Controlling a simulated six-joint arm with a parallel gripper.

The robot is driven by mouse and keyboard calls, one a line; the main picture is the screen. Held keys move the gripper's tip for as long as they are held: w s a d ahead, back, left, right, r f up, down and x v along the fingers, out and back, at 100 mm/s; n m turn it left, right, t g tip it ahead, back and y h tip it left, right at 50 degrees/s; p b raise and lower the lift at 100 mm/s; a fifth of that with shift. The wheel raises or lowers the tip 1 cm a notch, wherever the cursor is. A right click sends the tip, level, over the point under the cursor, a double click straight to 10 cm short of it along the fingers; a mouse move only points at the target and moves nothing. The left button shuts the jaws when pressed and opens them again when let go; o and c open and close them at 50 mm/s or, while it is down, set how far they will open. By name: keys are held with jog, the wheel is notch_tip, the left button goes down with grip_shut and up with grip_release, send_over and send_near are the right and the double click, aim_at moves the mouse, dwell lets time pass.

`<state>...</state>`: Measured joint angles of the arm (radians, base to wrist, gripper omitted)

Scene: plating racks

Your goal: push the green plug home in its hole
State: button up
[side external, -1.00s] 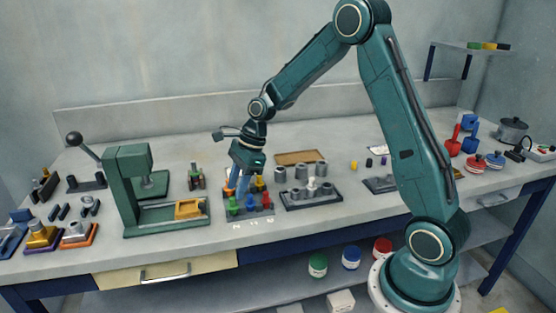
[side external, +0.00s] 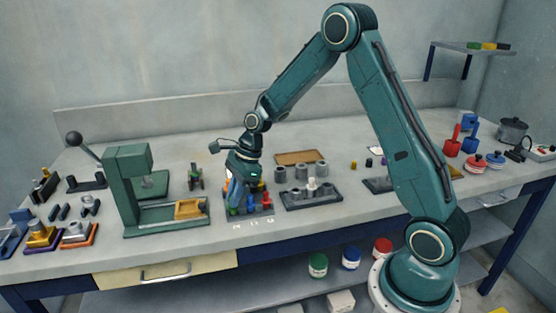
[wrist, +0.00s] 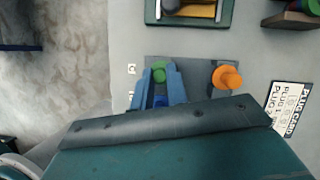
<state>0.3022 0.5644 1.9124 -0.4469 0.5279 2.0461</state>
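The green plug (wrist: 159,71) shows in the wrist view between the tips of the two blue fingers of my gripper (wrist: 160,74). It stands at the grey plug block (wrist: 198,70). The fingers lie close on either side of it, and I cannot tell whether they touch it. In the side view my gripper (side external: 236,203) is low at the left end of the block (side external: 262,211) and hides most of the green plug. How deep the plug sits in its hole is hidden.
A blue plug (wrist: 160,101) shows between the fingers, and an orange plug (wrist: 227,77) stands to the right. In the side view, a green press (side external: 128,185) stands left of the block and a tray of grey cylinders (side external: 312,198) stands right of it.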

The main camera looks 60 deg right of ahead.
grip_shut()
jog(key=shift+r, duration=0.1)
notch_tip(320, 180, up, 20)
dwell(0.6)
jog(key=shift+d, duration=0.1)
dwell(0.4)
jog(key=s+d+f+n+g, duration=0.1)
jog(key=s+d+f+n, duration=0.2)
jog(key=s+d, duration=0.6)
jog(key=s+d+f+n+g, duration=0.1)
jog(key=s+d+f+n, duration=0.2)
jog(key=s+d+f, duration=0.3)
jog(key=s+d, duration=0.3)
jog(key=d, duration=0.2)
jog(key=shift+s+f+g+y, duration=0.15)
jog(key=shift+f+g+y, duration=0.15)
jog(key=shift+f, duration=0.1)
